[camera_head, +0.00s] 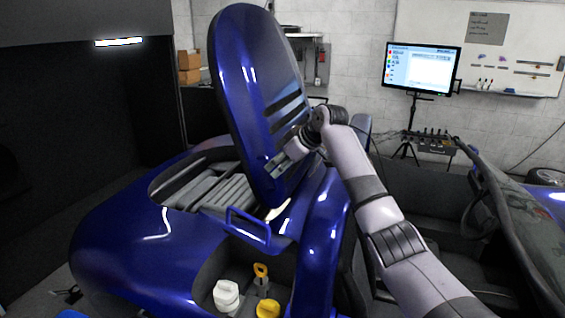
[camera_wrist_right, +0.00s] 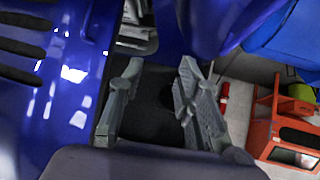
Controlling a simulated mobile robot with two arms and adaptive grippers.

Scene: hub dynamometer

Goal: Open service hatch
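The service hatch (camera_head: 240,90) is a glossy blue oval panel with dark slots, standing steeply raised over the blue car body. Below it the opening (camera_head: 205,190) shows grey ribbed parts inside. My right arm reaches in from the lower right, and its gripper (camera_head: 276,166) is at the lower part of the hatch's slotted face. In the right wrist view the fingers (camera_wrist_right: 157,88) are spread apart with nothing seen between them. The slotted hatch (camera_wrist_right: 70,75) fills the left of that view, beside the left finger. Whether a finger touches it I cannot tell. My left gripper is out of view.
A blue handle-like bar (camera_head: 248,222) stands on the body in front of the opening. A white cap (camera_head: 227,296) and yellow caps (camera_head: 267,309) sit in a recess nearer me. A monitor (camera_head: 422,68) stands at the back right. An orange-red cart (camera_wrist_right: 285,135) shows in the right wrist view.

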